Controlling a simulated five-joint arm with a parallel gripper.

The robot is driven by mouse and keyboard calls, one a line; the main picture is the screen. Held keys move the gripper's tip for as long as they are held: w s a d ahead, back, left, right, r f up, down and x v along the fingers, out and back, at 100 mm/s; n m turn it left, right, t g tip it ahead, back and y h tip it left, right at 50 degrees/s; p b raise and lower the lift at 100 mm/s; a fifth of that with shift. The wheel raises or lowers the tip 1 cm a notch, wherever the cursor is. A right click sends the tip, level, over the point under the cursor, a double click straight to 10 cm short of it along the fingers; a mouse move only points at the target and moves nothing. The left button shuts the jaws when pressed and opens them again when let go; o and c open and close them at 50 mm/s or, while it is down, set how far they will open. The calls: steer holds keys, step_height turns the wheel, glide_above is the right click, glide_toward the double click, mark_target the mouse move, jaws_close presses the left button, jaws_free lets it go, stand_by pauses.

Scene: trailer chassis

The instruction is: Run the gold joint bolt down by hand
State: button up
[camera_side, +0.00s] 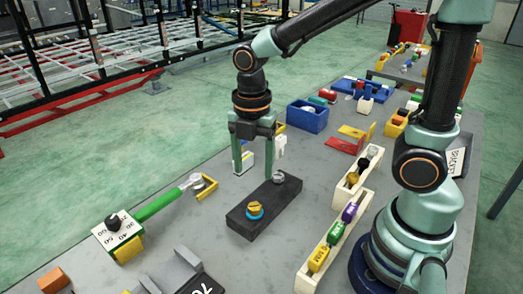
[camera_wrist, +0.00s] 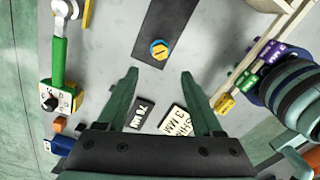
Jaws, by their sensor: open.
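The gold joint bolt (camera_side: 255,209) sits on a blue ring at the near end of a black bar (camera_side: 240,219). In the wrist view the gold bolt (camera_wrist: 159,49) lies just beyond my fingertips, roughly centred between them. A silver bolt (camera_side: 278,177) is at the bar's far end. My gripper (camera_side: 254,170) points down, open and empty, above the bench near the bar. The wrist view shows both fingers of my gripper (camera_wrist: 159,73) spread apart, touching nothing. How far the gold bolt is screwed in cannot be told.
A green-handled wrench (camera_side: 158,205) with a dial box lies left of the bar. White racks with coloured pieces (camera_side: 334,240) stand to the right. A blue bin (camera_side: 307,117) and small parts are behind. Bare grey bench surrounds the bar's left side.

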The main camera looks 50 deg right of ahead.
mark_target(254, 206)
step_height(254, 206, down, 11)
steer(key=shift+r, duration=0.15)
stand_by(0.4)
jaws_close()
